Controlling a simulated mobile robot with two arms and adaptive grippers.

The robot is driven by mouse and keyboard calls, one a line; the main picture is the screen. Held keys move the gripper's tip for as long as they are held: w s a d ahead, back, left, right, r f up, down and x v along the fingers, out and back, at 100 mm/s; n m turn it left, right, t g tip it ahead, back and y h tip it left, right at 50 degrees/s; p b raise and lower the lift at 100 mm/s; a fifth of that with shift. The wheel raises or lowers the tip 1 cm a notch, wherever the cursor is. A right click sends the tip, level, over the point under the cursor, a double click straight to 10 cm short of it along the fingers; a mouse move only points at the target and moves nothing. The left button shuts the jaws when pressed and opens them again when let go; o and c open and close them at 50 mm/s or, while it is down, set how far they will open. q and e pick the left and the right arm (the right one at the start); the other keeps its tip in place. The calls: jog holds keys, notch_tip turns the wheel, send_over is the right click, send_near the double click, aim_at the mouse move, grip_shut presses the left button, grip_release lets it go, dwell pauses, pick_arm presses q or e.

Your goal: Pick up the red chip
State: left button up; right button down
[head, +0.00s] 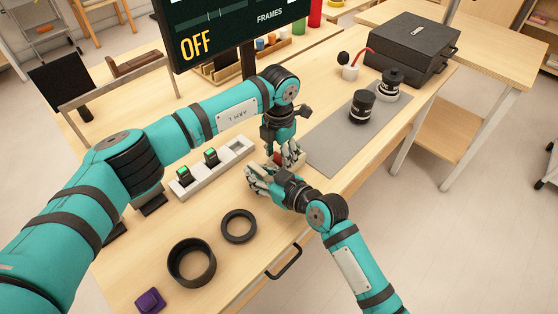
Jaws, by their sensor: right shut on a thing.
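A small part of the red chip (278,157) shows between my two grippers, which are close together over the middle of the table. My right gripper (262,178) comes in from the lower right and is shut on the red chip. My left gripper (290,155) reaches down from above, right beside the chip. Its fingers overlap the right gripper's, so I cannot tell whether it is open or touches the chip. Most of the chip is hidden by the fingers.
A white slotted holder (196,186) with two dark, green-topped pieces lies left of the grippers. Two black rings (192,282) and a purple block (150,300) lie in front. A grey mat (325,150) with black lenses (362,107) and a black case (425,62) lie to the right.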

aim_at(279, 155)
pick_arm(q)
jog(key=c, duration=0.8)
jog(key=shift+c, duration=0.3)
notch_tip(279, 155, up, 10)
jog(key=shift+r, duration=0.1)
grip_shut()
pick_arm(e)
jog(key=c, duration=1.1)
grip_release()
jog(key=shift+c, duration=0.2)
